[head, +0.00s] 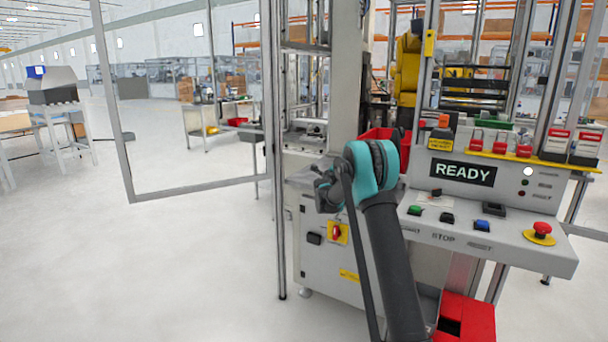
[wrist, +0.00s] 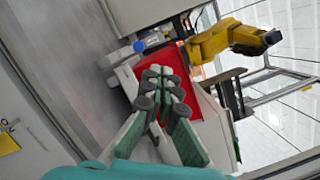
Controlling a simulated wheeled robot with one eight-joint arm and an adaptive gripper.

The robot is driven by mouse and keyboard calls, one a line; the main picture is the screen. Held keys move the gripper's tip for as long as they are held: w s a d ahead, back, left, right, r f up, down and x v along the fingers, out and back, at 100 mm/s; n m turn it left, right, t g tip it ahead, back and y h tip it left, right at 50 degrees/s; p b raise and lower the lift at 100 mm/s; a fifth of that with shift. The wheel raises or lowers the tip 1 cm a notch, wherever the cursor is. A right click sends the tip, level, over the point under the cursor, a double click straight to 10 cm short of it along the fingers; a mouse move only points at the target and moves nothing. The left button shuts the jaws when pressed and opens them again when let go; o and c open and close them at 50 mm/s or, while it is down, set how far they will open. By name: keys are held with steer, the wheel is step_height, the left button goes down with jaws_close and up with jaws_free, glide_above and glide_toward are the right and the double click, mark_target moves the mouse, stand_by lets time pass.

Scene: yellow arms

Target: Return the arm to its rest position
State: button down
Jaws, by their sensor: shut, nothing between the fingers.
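My arm rises in front of the machine in the head view, with a dark grey link and a teal joint. In the wrist view my gripper (wrist: 162,80) shows green and grey fingers with dark pads. The fingers are shut, with nothing held between them. A red bin (wrist: 205,110) lies behind the fingers in that view; I cannot tell the gap between them. In the head view my arm hides part of the machine front, and I cannot make out the fingertips.
A control panel (head: 460,225) with a READY display (head: 462,172) and a red stop button (head: 541,230) stands right of my arm. A yellow robot arm (head: 406,70) is inside the cell; it also shows in the wrist view (wrist: 222,40). A framed door (head: 128,150) stands open at left. Floor there is clear.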

steer(key=s+d+f+m+g, duration=0.1)
steer(key=s+d+m+g, duration=0.35)
steer(key=s+m, duration=0.9)
steer(key=s+d+f+m+g, duration=0.1)
steer(key=s+d+m+g, duration=0.35)
steer(key=s+m, duration=0.9)
steer(key=s+a+f+m+g+y, duration=0.1)
steer(key=s+f+m, duration=0.4)
steer(key=s, duration=0.9)
steer(key=s+a+f+m+g+y, duration=0.2)
steer(key=s+f+m, duration=0.4)
steer(key=s, duration=0.8)
steer(key=s+a+f+m+g+y, duration=0.2)
steer(key=s+f+m, duration=0.3)
steer(key=s, duration=0.8)
step_height(320, 180, down, 2)
steer(key=shift+s+a+f+y, duration=0.1)
steer(key=shift+s+a+y, duration=0.35)
steer(key=shift+y, duration=0.15)
steer(key=c, duration=2.2)
jaws_free()
steer(key=shift+w, duration=0.1)
